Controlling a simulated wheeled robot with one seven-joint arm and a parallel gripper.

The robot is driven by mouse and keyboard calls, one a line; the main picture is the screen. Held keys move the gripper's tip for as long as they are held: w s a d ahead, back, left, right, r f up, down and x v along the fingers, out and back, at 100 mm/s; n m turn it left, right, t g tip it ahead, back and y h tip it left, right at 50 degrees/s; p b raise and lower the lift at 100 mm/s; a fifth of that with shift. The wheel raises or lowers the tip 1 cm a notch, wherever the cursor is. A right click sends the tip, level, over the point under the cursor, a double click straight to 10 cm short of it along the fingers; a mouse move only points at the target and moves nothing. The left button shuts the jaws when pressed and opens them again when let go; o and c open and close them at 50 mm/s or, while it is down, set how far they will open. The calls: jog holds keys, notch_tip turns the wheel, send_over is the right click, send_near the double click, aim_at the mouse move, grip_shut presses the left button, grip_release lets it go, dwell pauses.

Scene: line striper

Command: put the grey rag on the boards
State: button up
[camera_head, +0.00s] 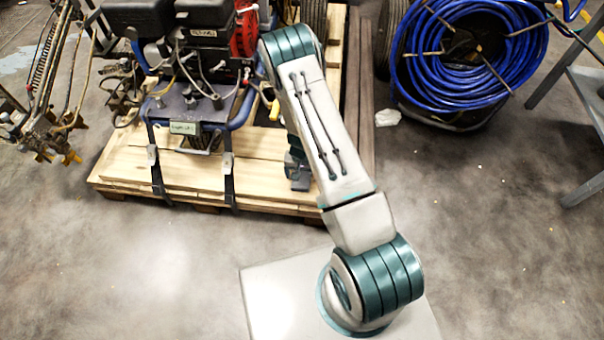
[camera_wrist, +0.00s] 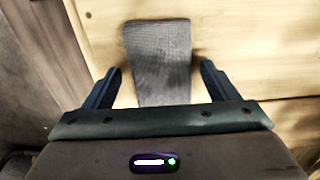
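The grey rag (camera_wrist: 158,45) shows in the wrist view as a flat, ribbed, dark grey strip. It lies against the pale wooden boards (camera_wrist: 255,50), with its near end hidden behind my gripper's body. My gripper (camera_wrist: 161,70) is open, one finger on each side of the rag, with a gap to it on both sides. In the head view the boards (camera_head: 265,178) form a pallet deck under the machine. My gripper (camera_head: 297,172) is low over their right part, partly hidden by my arm; I cannot tell the rag apart there.
A line striper machine (camera_head: 190,70) is strapped down on the pallet, left of my arm. A blue hose reel (camera_head: 470,50) stands at the back right, and a grey metal stand (camera_head: 585,90) at the right edge. Concrete floor is clear in front and to the right.

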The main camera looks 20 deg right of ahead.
jog(key=shift+r, duration=0.1)
notch_tip(320, 180, up, 13)
jog(key=p, duration=0.5)
notch_tip(320, 180, up, 10)
jog(key=n+y, duration=0.1)
send_over(302, 175)
jog(key=a, duration=0.3)
jog(key=s+r+n, duration=0.1)
jog(key=s+r, duration=0.3)
jog(key=r, duration=0.6)
jog(key=s+d+r+n+t+h, duration=0.1)
jog(key=s+r+n, duration=0.1)
jog(key=s+r, duration=1.3)
jog(key=shift+s+d+n, duration=0.3)
jog(key=shift+s+n, duration=0.1)
jog(key=shift+s, duration=0.75)
